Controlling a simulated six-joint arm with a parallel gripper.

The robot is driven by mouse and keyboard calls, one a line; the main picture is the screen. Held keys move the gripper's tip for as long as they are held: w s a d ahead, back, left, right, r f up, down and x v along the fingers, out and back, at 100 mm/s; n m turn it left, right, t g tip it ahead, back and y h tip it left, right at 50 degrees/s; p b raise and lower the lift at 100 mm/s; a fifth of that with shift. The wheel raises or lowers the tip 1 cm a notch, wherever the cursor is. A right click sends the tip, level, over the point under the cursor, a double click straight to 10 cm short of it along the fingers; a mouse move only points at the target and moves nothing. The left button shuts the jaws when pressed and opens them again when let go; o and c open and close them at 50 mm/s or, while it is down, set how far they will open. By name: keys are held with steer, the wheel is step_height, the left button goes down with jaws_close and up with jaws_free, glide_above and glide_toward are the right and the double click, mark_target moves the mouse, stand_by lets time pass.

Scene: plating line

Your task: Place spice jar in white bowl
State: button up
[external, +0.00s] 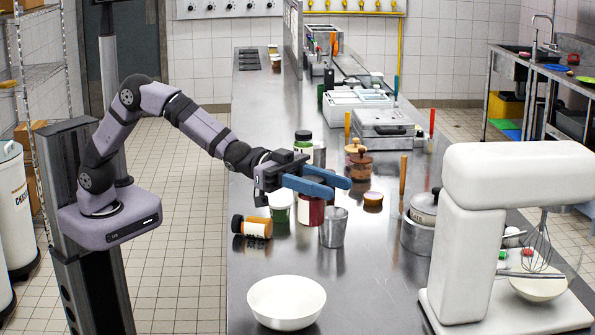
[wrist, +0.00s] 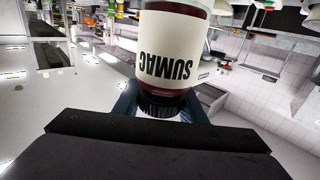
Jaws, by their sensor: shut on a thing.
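The spice jar, with dark red contents and a white SUMAC label, hangs below my gripper in the external view (external: 311,211). It fills the upper middle of the wrist view (wrist: 172,48), where its black cap sits between the blue fingers. My gripper (external: 330,186) is shut on the jar at its cap end, and the jar looks upright. I cannot tell whether its base is clear of the counter. The white bowl (external: 287,303) stands empty at the counter's front left, nearer the camera than the jar. The bowl is not clearly seen in the wrist view.
A steel cup (external: 333,228) stands close to the jar's right. A green-labelled tub (external: 280,206) is just behind. A white stand mixer (external: 475,230) stands at right. The counter around the bowl is clear.

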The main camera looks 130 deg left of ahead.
steer(key=w+d+m+h+b, duration=0.1)
steer(key=w+d, duration=0.1)
steer(key=d, duration=0.5)
steer(key=w+d+m+h+b, duration=0.1)
steer(key=w+d, duration=0.2)
steer(key=d, duration=0.4)
steer(key=shift+s+f+p, duration=0.2)
steer(key=shift+f+p, duration=0.9)
steer(key=shift+f, duration=6.1)
steer(key=shift+f, duration=0.1)
steer(key=shift+f, duration=0.15)
steer(key=o, duration=1.2)
steer(key=shift+o, duration=0.2)
steer(key=shift+s+r, duration=0.1)
steer(key=shift+r, duration=0.1)
steer(key=s+a+b, duration=0.1)
steer(key=s+b, duration=0.1)
steer(key=s, duration=0.9)
steer(key=shift+s+a+b, duration=0.4)
